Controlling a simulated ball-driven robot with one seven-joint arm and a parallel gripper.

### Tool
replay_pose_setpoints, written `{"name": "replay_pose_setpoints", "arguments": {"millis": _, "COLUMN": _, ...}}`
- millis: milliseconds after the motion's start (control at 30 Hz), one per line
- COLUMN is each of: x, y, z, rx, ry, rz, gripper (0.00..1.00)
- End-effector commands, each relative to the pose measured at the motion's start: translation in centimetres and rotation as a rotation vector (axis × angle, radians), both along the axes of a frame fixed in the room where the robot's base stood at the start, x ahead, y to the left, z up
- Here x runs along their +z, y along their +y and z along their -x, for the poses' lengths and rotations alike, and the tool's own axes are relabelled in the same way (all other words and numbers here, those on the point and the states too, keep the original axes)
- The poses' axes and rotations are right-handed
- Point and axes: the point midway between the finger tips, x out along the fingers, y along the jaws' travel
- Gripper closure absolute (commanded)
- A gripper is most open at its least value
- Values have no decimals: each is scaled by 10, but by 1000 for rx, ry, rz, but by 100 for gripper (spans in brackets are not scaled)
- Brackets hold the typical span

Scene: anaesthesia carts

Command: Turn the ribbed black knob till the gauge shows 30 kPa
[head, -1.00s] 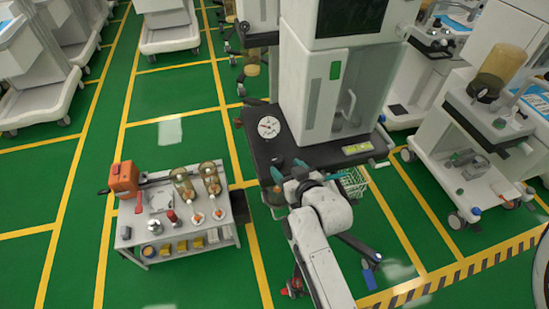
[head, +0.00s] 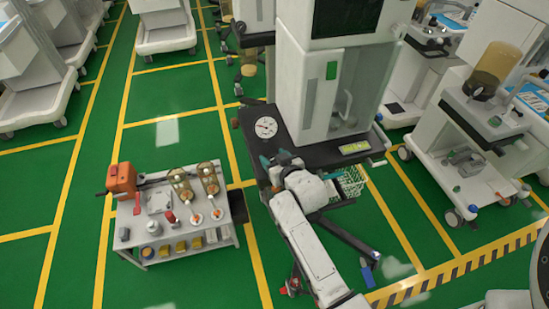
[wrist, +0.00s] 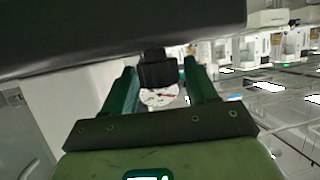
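The ribbed black knob (wrist: 157,70) shows in the wrist view at the front edge of the cart's dark shelf (head: 315,152). My gripper (wrist: 161,72) has its two teal fingers on either side of the knob, with a visible gap on the right. Whether the left finger touches it I cannot tell. In the head view my gripper (head: 274,161) is at the shelf's front left and hides the knob. The round white gauge (head: 266,127) stands on the shelf beyond it. It also shows between the fingers in the wrist view (wrist: 160,98); its reading is too small to make out.
The tall white cabinet (head: 318,90) rises behind the shelf. A green label display (head: 355,148) and a wire basket (head: 350,182) are to the right. A low grey trolley (head: 130,233) with an orange device (head: 121,178) stands at left. Green floor lies between them.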

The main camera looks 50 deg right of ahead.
Motion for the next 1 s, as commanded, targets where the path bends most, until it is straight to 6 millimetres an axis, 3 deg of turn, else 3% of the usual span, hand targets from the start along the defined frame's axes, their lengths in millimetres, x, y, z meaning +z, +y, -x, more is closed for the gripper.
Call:
{"name": "replay_pose_setpoints", "arguments": {"millis": 433, "x": 0, "y": 0, "z": 0, "rx": 0, "ry": 0, "rz": 0, "gripper": 86}}
{"name": "replay_pose_setpoints", "arguments": {"millis": 1000, "x": -7, "y": 1, "z": -1, "rx": -94, "ry": -1, "rz": 3, "gripper": 86}}
